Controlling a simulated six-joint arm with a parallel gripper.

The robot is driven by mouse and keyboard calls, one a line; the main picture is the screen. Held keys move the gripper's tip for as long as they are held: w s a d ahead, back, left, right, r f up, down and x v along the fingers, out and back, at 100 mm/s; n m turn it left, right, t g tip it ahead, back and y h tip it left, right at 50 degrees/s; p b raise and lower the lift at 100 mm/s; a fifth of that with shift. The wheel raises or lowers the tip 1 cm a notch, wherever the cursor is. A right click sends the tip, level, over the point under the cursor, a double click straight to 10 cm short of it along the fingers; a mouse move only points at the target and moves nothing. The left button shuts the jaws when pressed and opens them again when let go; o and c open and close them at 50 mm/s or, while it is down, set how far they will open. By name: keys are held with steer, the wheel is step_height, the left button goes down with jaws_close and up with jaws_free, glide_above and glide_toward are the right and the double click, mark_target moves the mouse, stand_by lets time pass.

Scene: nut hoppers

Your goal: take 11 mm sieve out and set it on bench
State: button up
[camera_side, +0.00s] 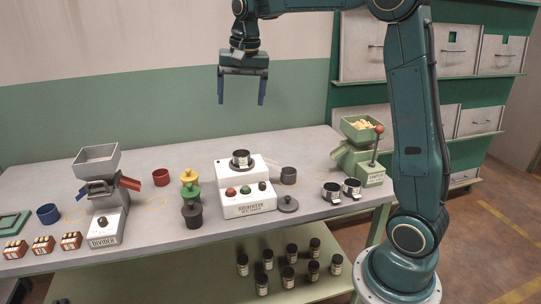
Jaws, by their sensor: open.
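My gripper (241,99) hangs high above the middle of the bench (140,222), fingers pointing down, open and empty. It is well clear of everything below it. I cannot pick out an 11 mm sieve, as no size marking can be read. A metal cup (241,158) sits on top of the white machine (247,203) with coloured buttons.
A grey divider (100,190) with a hopper stands left and a green hopper machine (358,160) right. Coloured knobbed pieces (190,195), red and blue cups (160,177) (48,213) and small jar racks (43,244) also stand there. Dark jars (289,278) occupy the lower shelf.

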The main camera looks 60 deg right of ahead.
steer(key=w+d+f+m+g, duration=0.1)
steer(key=w+d+f+m, duration=0.4)
steer(key=w+d+f, duration=0.4)
steer(key=shift+d+f+g, duration=0.25)
steer(key=shift+d+g, duration=0.15)
steer(key=shift+d, duration=0.7)
steer(key=shift+f, duration=0.1)
glide_above(242, 159)
steer(key=w+d, duration=0.2)
step_height(242, 159, down, 8)
steer(key=shift+f, duration=0.2)
steer(key=shift+s, duration=0.1)
steer(key=shift+f, duration=2.6)
steer(key=c, duration=1.1)
